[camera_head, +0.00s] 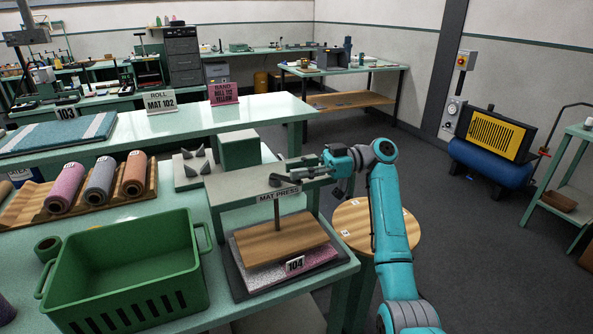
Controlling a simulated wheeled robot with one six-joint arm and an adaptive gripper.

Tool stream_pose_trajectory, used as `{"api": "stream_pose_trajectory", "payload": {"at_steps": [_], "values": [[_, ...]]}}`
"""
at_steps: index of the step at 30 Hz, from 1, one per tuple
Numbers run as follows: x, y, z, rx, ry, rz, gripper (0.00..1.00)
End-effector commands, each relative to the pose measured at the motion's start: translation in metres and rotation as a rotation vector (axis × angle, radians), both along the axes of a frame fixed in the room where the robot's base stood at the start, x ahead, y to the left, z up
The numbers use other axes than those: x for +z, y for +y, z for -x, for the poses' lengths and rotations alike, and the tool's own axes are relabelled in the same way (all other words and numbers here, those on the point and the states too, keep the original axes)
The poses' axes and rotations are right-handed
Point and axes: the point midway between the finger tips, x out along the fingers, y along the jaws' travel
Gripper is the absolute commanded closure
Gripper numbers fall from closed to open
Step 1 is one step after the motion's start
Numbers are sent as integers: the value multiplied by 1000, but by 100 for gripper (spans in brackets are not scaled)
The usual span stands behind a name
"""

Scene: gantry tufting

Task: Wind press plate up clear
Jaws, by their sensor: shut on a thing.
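The mat press (235,186) stands on the green bench, a grey beam with a "MAT PRESS" label. A dark screw (277,213) runs down from it to the wooden press plate (265,243). Below the plate lies a pink and grey mat (262,272) with a tag reading 104, on a dark base. I cannot tell whether plate and mat touch. My gripper (302,173) reaches in from the right at the top of the press, beside the dark handle (279,179). It is shut on what looks like that handle; the fingers partly hide the contact.
A green crate (128,232) stands left of the press. Behind it, a wooden rack (30,208) holds several rolls. A round wooden stool (375,228) is beside the bench. Open floor lies at right.

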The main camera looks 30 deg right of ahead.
Motion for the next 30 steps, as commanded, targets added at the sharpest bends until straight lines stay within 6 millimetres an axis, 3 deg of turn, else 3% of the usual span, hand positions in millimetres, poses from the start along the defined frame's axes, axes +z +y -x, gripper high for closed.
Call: {"api": "stream_pose_trajectory", "payload": {"at_steps": [13, 14, 16, 26, 30], "values": [[-1, 0, -1, 3, 2, 1, 100], [-1, 0, -1, 3, 3, 0, 68], [-1, 0, -1, 3, 2, 1, 50], [-1, -2, 0, 3, 1, 0, 49], [-1, -13, 1, 1, 2, 0, 49]]}}
